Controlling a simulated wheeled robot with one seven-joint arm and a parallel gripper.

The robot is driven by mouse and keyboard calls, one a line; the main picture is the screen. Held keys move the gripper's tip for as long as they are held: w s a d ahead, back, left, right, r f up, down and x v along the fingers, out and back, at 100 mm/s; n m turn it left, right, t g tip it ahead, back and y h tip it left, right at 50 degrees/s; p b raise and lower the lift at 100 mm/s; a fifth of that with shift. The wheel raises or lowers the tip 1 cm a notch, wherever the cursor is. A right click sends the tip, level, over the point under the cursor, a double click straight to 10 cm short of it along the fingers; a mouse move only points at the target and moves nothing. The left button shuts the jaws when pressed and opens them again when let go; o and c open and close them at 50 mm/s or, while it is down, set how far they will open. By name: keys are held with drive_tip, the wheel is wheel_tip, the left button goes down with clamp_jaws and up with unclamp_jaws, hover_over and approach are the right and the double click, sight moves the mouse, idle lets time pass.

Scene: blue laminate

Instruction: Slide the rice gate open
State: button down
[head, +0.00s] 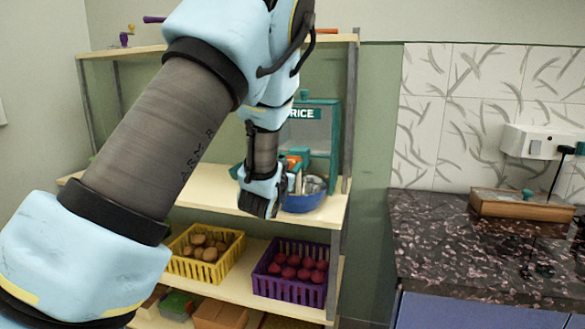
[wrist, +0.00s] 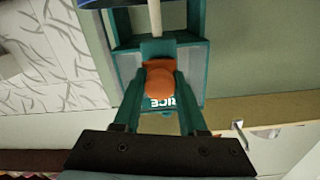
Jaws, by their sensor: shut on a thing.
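The teal rice dispenser (head: 318,130), marked RICE, stands on the upper shelf, partly hidden behind my arm. It also shows in the wrist view (wrist: 190,30). The gate's orange handle (wrist: 160,82) is at the front of the dispenser. My gripper (wrist: 159,72) is shut on this handle, with one finger on each side of it. In the head view, my gripper (head: 290,172) is at the dispenser's lower front. A blue bowl (head: 305,202) sits below the dispenser. A pale narrow strip (wrist: 155,18) runs between the outlet and the bowl's side; I cannot tell if it is rice.
A yellow crate (head: 190,268) of brown round items and a purple crate (head: 285,288) of red ones stand on the shelf below. A grey shelf post (head: 347,130) is close to the dispenser's right. A dark speckled counter (head: 450,260) is at the right.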

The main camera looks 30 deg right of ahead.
drive_tip(key=shift+c, duration=2.2)
unclamp_jaws()
drive_tip(key=shift+s+a, duration=0.1)
drive_tip(key=b+v, duration=0.3)
drive_tip(key=v, duration=0.7)
drive_tip(key=shift+s+a, duration=0.2)
drive_tip(key=shift+s, duration=0.05)
